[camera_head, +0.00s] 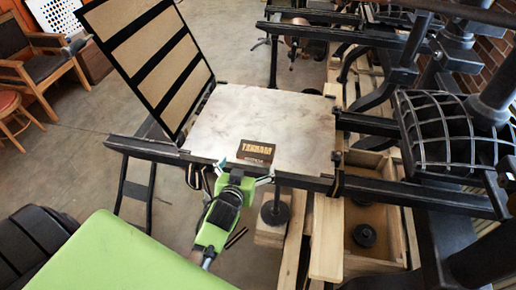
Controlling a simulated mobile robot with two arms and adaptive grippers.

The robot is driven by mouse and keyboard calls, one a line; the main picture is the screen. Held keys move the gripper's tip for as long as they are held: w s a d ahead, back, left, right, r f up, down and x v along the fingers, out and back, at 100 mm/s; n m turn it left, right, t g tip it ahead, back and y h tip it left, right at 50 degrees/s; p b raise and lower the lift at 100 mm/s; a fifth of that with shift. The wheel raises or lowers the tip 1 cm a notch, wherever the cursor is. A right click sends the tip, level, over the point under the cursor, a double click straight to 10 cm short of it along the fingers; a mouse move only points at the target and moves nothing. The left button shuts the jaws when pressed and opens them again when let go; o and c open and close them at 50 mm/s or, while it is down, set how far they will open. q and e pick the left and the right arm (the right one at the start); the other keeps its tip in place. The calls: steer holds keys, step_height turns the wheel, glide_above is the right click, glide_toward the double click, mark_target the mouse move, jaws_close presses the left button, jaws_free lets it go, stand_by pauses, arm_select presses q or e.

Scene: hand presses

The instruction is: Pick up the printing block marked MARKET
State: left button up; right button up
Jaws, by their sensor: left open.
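The printing block (257,152) is a small dark block with raised tan letters that read MARKET in mirror image. It lies near the front edge of the pale press bed (285,110). My left gripper (244,172) is green and dark with light fingertips. It is open at the front edge of the bed, just in front of and slightly left of the block. The fingers are apart, and I cannot tell whether either touches the block. My right gripper is not in view.
The raised frame (150,58) with tan panels stands at the bed's back left. Black press rails run along the bed's front and right. A wooden box (375,220) is at the lower right. Wooden chairs (38,68) stand far left. Most of the bed behind the block is clear.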

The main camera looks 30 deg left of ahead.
mark_target(256, 151)
arm_select(q)
steer(key=x, duration=0.4)
steer(key=shift+d, duration=0.15)
steer(key=shift+w+p, duration=0.25)
steer(key=shift+p, duration=0.05)
steer(key=shift+w+f+p, duration=0.2)
steer(key=shift+w+p, duration=0.25)
steer(key=shift+w, duration=0.1)
steer(key=shift+p+x, duration=0.45)
steer(key=shift+x, duration=1.6)
steer(key=shift+s+f, duration=0.15)
steer(key=shift+f, duration=0.05)
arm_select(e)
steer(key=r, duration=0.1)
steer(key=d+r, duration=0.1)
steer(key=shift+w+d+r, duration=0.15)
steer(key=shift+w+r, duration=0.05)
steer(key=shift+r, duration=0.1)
arm_select(q)
steer(key=shift+c, duration=0.4)
steer(key=c, duration=1.1)
steer(key=shift+r, duration=0.1)
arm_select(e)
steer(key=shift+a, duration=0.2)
